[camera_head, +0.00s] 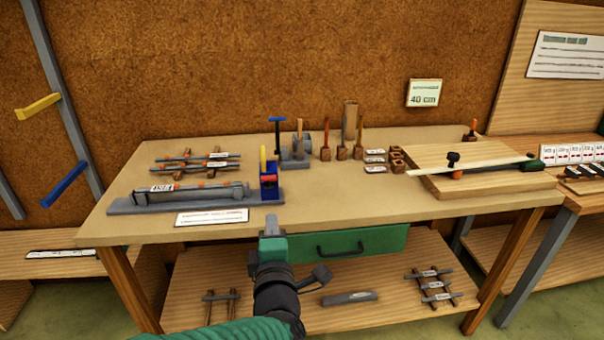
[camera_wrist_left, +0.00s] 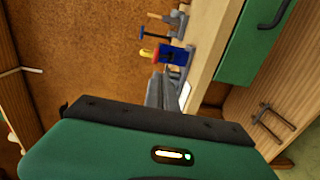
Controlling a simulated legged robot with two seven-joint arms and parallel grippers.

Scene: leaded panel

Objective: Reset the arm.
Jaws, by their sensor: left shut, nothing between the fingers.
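My left gripper (camera_head: 270,226) shows in the head view, in front of the workbench's front edge and left of the green drawer (camera_head: 350,245). It is shut and empty, apart from the things on the bench. My left arm comes up from the bottom of the picture. In the left wrist view the green gripper body (camera_wrist_left: 130,155) fills the lower part and hides what lies behind it. My right gripper is in neither view.
The wooden workbench (camera_head: 330,205) carries a grey fixture (camera_head: 185,198) with a blue clamp (camera_head: 269,187) near the left front. A wooden board (camera_head: 490,182) lies at the right. Several upright tools stand at the back. A lower shelf (camera_head: 385,315) holds small racks.

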